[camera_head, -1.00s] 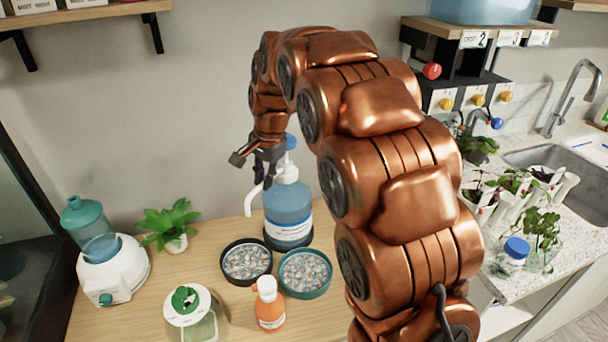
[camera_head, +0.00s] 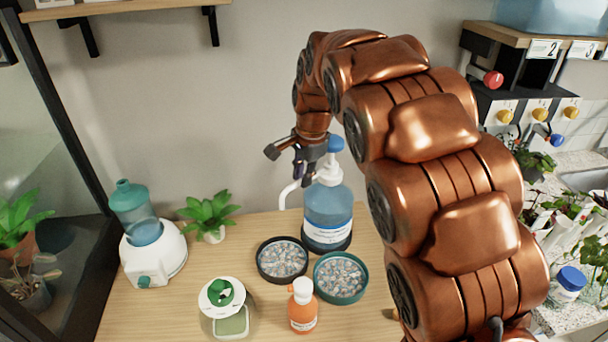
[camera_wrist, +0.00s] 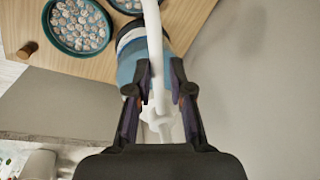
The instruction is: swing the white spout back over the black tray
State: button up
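A blue bottle (camera_head: 328,208) with a white pump head and blue cap stands at the back of the wooden bench. Its white spout (camera_head: 289,190) reaches left and bends down; its tip appears behind the black tray, not clearly over it. The black tray (camera_head: 259,270) holds grey-blue pebbles and sits in front of the bottle. My gripper (camera_head: 303,172) is at the pump head, fingers down. In the wrist view, the spout (camera_wrist: 155,45) runs between the fingers of my gripper (camera_wrist: 160,78). They are apart, with a gap on the right; contact on the left is unclear.
A teal tray (camera_head: 318,288) of pebbles touches or nearly touches the black tray. An orange bottle (camera_head: 303,312), a green-lidded jar (camera_head: 225,310), a small plant (camera_head: 210,212) and a white-and-teal humidifier (camera_head: 150,250) stand nearby. The wall is close behind.

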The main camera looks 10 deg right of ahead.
jog(key=o, duration=0.3)
jog(key=r, duration=0.4)
jog(key=s+r, duration=0.1)
jog(key=r, duration=0.2)
jog(key=s+d+r, duration=0.1)
jog(key=r, duration=0.3)
jog(key=shift+d+r, duration=0.1)
jog(key=shift+r, duration=0.25)
jog(key=shift+s, duration=0.15)
jog(key=s+d+f+n+g, duration=0.1)
jog(key=s+f+n, duration=0.3)
jog(key=s, duration=0.8)
jog(key=s+d+f+n+g, duration=0.1)
jog(key=s+d+f+n, duration=0.2)
jog(key=s+f, duration=0.4)
jog(key=s+d+f+n+g+h, duration=0.1)
jog(key=s+f+n, duration=0.4)
jog(key=s, duration=1.3)
jog(key=shift+s+d+f+g, duration=0.15)
jog(key=shift+s+d+g, duration=0.05)
jog(key=shift+d+g, duration=0.25)
